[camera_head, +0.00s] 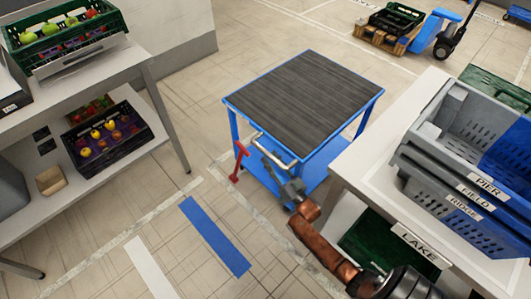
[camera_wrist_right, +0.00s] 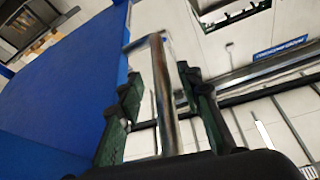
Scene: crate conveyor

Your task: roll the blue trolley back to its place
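The blue trolley (camera_head: 318,155) with a dark ribbed top (camera_head: 300,95) stands on the floor in the middle of the head view. Its silvery handle bar (camera_head: 273,150) is on the near side. My right gripper (camera_head: 270,160) reaches up to this handle from below right. In the right wrist view the handle bar (camera_wrist_right: 165,100) runs between the two open fingers, with gaps beside it. The trolley's blue side (camera_wrist_right: 60,90) fills the left of that view. A red lever-like part (camera_head: 240,160) shows at the trolley's left near leg. My left gripper is out of view.
A blue floor strip (camera_head: 215,236) and pale floor lines lie in front of the trolley. A shelf with fruit crates (camera_head: 108,150) stands left. A pallet jack (camera_head: 445,35) is at the back.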

